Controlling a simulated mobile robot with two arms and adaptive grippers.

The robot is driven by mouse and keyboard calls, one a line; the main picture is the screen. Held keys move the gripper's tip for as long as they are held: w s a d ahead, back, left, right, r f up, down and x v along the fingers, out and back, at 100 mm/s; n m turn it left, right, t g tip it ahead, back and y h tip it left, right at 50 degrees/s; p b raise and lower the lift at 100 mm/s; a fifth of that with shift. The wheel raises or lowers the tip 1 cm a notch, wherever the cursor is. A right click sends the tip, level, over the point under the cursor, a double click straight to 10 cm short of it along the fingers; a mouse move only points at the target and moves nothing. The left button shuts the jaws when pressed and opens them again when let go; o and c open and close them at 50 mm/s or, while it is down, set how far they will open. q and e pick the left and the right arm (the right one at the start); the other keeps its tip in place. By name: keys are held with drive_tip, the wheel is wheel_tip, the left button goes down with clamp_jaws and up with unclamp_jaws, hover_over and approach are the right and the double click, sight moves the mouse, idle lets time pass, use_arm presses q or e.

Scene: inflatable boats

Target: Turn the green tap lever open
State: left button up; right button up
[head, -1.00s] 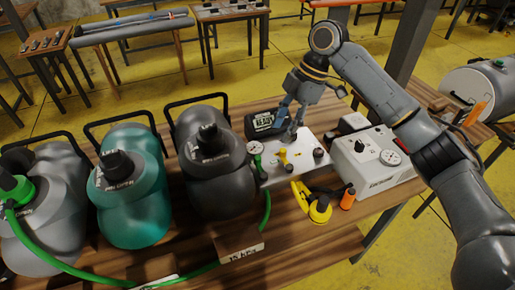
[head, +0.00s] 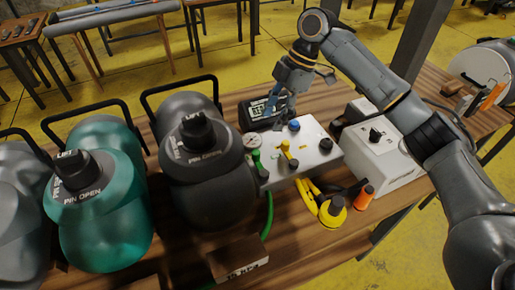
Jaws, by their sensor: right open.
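The green tap lever (head: 257,162) stands at the left end of a pale metal panel (head: 307,160), just below a small round gauge (head: 251,140). A yellow lever (head: 288,150), a blue knob (head: 294,126) and a black knob (head: 325,146) are on the same panel. My right gripper (head: 278,108) is open and points down at the panel's back edge, behind and to the right of the green lever, apart from it. Its fingers partly cover a black device with a display (head: 259,113). My left gripper is out of view.
Large grey and teal containers with black caps (head: 198,130) crowd the bench left of the panel. A yellow tool (head: 331,208) and an orange bottle (head: 365,197) lie in front. A green hose (head: 267,215) runs below the panel.

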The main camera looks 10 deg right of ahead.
sight(257, 152)
drive_tip(key=p+x, duration=0.1)
drive_tip(key=x, duration=1)
drive_tip(key=shift+s+f, duration=0.15)
drive_tip(key=shift+f, duration=0.2)
drive_tip(key=shift+c, duration=0.2)
clamp_jaws()
